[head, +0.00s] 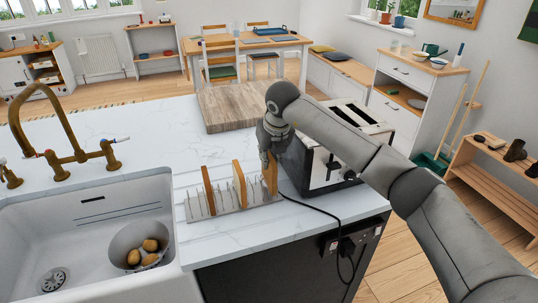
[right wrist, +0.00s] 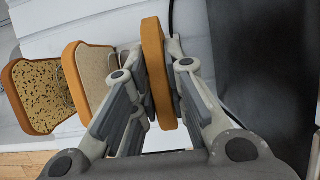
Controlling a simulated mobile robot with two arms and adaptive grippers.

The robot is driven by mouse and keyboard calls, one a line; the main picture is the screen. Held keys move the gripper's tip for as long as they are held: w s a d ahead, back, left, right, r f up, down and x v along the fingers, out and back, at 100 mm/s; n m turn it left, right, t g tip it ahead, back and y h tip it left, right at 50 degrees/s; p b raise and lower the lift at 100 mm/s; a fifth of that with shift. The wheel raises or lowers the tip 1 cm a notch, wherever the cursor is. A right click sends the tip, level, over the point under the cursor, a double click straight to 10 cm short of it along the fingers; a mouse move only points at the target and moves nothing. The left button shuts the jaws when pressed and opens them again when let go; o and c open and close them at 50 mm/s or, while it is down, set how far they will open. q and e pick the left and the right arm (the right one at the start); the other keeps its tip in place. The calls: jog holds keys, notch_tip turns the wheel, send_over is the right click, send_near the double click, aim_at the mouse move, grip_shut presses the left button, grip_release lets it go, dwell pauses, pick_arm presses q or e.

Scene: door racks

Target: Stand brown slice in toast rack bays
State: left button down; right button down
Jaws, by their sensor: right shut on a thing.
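The metal toast rack (head: 230,206) stands on the white counter beside the sink. Two brown-crusted slices stand upright in it: one at the left (head: 208,190) and one near the middle (head: 239,183). In the right wrist view the far-left slice (right wrist: 38,95) shows a seeded face and the middle slice (right wrist: 92,75) a plainer one. My right gripper (head: 269,160) is shut on a third brown slice (right wrist: 156,72), upright at the rack's right end. Whether its lower edge rests in a bay is hidden. My left gripper is not in view.
A black and silver toaster (head: 322,172) stands close to the right of the gripper, with its cord (head: 312,208) running over the counter edge. A wooden board (head: 226,105) lies behind. The sink (head: 70,225) at left holds a colander (head: 124,243).

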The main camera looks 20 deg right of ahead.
jog(key=c, duration=1.4)
grip_release()
jog(key=shift+o, duration=0.2)
jog(key=shift+r, duration=0.1)
jog(key=v, duration=1.1)
jog(key=shift+s+r, duration=0.15)
jog(key=shift+r, duration=0.25)
